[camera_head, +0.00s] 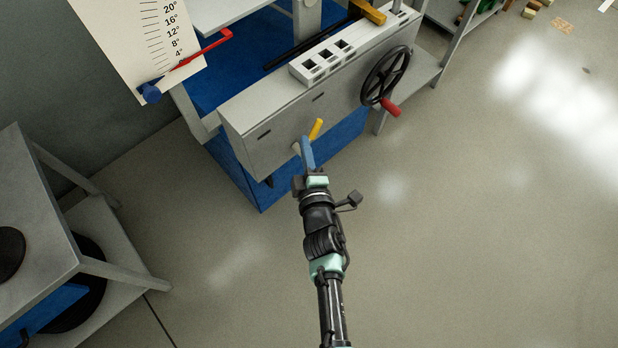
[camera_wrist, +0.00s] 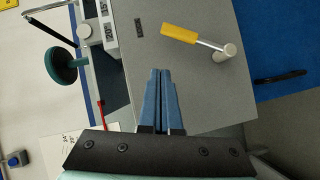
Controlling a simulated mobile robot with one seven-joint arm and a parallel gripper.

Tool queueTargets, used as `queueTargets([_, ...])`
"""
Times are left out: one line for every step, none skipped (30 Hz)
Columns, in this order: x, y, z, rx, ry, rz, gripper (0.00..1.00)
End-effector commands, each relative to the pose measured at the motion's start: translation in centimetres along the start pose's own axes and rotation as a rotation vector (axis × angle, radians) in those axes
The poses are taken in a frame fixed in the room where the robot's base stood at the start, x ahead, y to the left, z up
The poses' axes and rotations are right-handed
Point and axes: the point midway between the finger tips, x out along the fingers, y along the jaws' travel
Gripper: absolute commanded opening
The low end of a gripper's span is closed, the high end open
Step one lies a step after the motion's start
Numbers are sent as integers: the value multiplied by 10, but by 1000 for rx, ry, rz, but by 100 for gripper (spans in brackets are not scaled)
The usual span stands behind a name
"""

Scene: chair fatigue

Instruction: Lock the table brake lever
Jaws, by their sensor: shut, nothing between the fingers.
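The brake lever (camera_head: 317,129) has a yellow grip and sits on the front face of the grey machine table (camera_head: 262,149). In the wrist view its yellow grip (camera_wrist: 178,33) joins a metal rod and a round hub (camera_wrist: 223,51) on the grey panel. My gripper (camera_head: 305,140) has blue fingers and is just in front of the panel, close to the lever. In the wrist view the gripper's fingers (camera_wrist: 161,72) are together and empty, apart in the picture from the lever grip. In the head view the fingers partly cover the lever's lower end.
A black handwheel with a red handle (camera_head: 390,107) projects from the table's right side. A scale board with a red pointer (camera_head: 205,48) stands at the upper left. A grey bench (camera_head: 40,215) stands at the left.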

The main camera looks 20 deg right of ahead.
Motion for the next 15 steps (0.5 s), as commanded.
queueTargets([-13,0,1,-1,-2,-6,0])
queueTargets([-19,1,1,-1,-2,-5,0])
queueTargets([-27,2,1,-1,-2,-5,0])
queueTargets([-33,2,1,-1,-2,-6,0])
queueTargets([-38,3,1,-1,-2,-6,0])
queueTargets([-46,4,1,0,-2,-5,0])
queueTargets([-51,4,2,0,-3,-6,0])
queueTargets([-56,5,2,0,-2,-5,0])
queueTargets([-62,6,1,0,-2,-5,0])
queueTargets([-66,6,1,0,-2,-5,0])
queueTargets([-70,7,2,0,-2,-5,0])
queueTargets([-74,7,2,-1,-2,-5,0])
queueTargets([-77,8,2,-1,-2,-5,0])
queueTargets([-79,8,2,0,-1,-4,0])
queueTargets([-82,9,1,0,-1,-4,0])
